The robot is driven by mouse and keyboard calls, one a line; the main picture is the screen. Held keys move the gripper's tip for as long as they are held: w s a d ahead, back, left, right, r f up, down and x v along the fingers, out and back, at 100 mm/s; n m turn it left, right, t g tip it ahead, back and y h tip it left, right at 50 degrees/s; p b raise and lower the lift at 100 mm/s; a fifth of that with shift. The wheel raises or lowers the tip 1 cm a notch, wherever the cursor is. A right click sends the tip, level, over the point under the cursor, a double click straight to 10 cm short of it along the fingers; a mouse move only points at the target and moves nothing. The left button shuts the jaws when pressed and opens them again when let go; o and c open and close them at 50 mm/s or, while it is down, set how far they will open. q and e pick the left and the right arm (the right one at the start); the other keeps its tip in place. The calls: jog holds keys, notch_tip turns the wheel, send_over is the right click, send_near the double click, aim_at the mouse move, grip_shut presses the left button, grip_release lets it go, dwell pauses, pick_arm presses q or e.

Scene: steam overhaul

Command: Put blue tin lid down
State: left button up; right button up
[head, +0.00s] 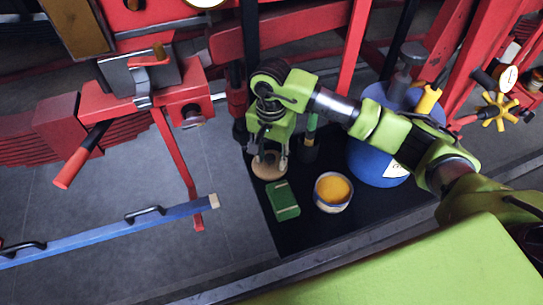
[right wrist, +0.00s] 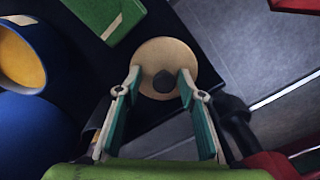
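A round tan lid with a dark knob (head: 270,174) lies at the left edge of the black mat, seemingly flat. In the right wrist view the lid (right wrist: 165,51) shows from above, its knob between my fingers. My right gripper (head: 270,160) is over the lid with its fingers spread on either side of the knob; I see a gap between each fingertip and the knob. The fingers also show in the right wrist view (right wrist: 160,82). The open tin with yellow contents (head: 333,191) stands to the right on the mat, its wall blue in the wrist view (right wrist: 44,37). My left gripper is out of view.
A large blue container (head: 374,165) stands behind the tin. A dark bottle (head: 308,150) is close beside my gripper. Red machinery (head: 280,45) rises behind.

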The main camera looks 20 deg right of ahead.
aim_at(271, 158)
jog(key=shift+r, duration=0.3)
notch_tip(271, 158, up, 12)
jog(key=b, duration=0.3)
jog(key=shift+f, duration=0.2)
jog(key=shift+r, duration=0.1)
